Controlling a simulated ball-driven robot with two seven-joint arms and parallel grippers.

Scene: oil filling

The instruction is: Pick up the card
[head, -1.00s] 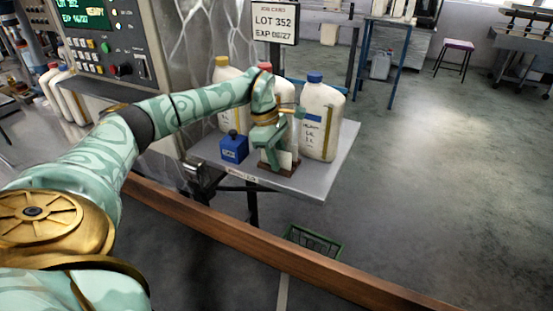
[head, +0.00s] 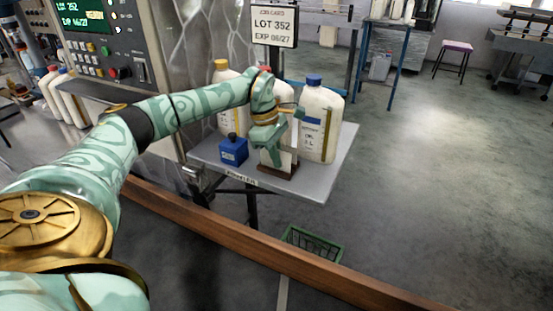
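A small pale card (head: 288,160) appears to stand in a brown holder (head: 277,171) at the front of the grey side table. My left gripper (head: 274,158) points down at the holder, right at the card. Its green fingers cover part of the card and holder. I cannot tell whether the fingers are closed on the card or only beside it. My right gripper is not in view.
White jugs stand behind the gripper, one with a blue cap (head: 318,125), one with a yellow cap (head: 226,90). A blue box (head: 233,149) sits to the left. A job card sign (head: 274,26) rises behind. A wooden rail (head: 250,240) crosses the front.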

